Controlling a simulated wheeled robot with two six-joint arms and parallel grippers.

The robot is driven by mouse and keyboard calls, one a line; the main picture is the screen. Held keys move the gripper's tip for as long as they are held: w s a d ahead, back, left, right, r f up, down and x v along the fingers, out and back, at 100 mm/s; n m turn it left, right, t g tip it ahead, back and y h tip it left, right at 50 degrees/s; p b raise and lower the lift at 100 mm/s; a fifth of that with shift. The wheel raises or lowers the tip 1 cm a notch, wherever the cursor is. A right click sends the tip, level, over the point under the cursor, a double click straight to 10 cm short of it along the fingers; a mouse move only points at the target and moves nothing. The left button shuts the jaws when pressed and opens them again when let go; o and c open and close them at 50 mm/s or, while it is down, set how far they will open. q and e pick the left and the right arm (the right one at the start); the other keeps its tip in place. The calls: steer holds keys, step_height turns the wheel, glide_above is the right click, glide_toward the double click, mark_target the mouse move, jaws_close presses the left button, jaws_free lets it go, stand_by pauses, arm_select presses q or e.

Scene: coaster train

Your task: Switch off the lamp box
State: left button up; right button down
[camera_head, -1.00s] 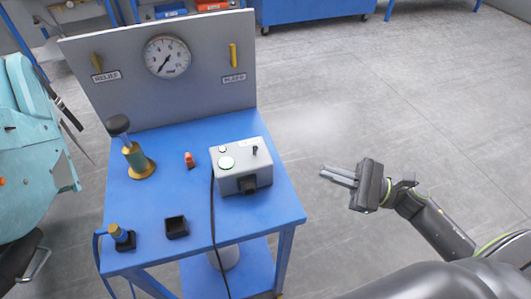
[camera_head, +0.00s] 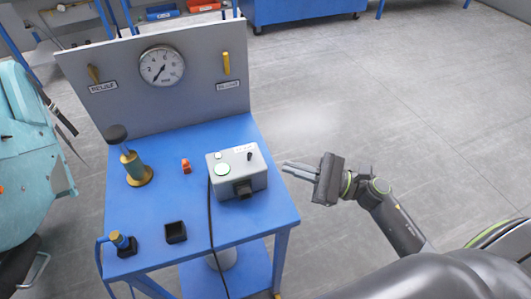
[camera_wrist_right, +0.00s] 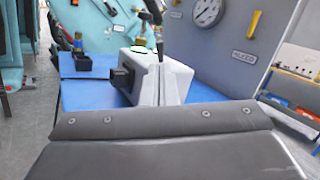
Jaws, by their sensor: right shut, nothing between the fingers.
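My left gripper is not in view.
A grey gauge panel (camera_head: 110,108) stands behind. A black cable (camera_head: 210,225) hangs over the front edge.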

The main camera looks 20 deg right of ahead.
mark_target(265, 165)
steer(key=shift+p+x, duration=1.7)
steer(key=shift+x, duration=1.75)
steer(key=shift+r+m+h+p, duration=0.1)
steer(key=shift+m+h+p, duration=0.2)
steer(key=shift+m+p, duration=0.15)
